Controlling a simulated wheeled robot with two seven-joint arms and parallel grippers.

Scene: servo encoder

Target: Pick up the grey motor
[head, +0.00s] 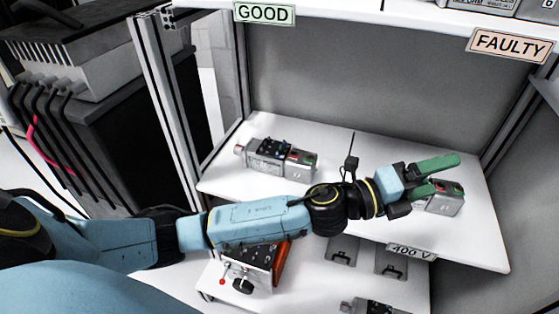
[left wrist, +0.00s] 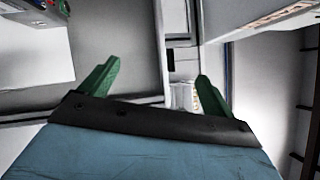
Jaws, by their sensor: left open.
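A grey motor (head: 445,200) lies at the right of the middle shelf in the head view, partly hidden behind my left gripper (head: 440,175). Another grey motor (head: 282,160) with dark parts on top lies at the shelf's left. A third grey unit (head: 372,306) is cut off at the bottom edge. My left gripper has green fingers spread apart with nothing between them; it looks close to the right motor, and contact cannot be told. In the left wrist view the open fingers (left wrist: 158,72) show, and part of a grey unit (left wrist: 38,12) is at the top left.
The white middle shelf (head: 340,142) is bare between the two motors. Labels GOOD (head: 264,13) and FAULTY (head: 511,45) hang from the upper shelf. A control box with a red knob (head: 250,268) stands below. A metal post (head: 165,100) stands left.

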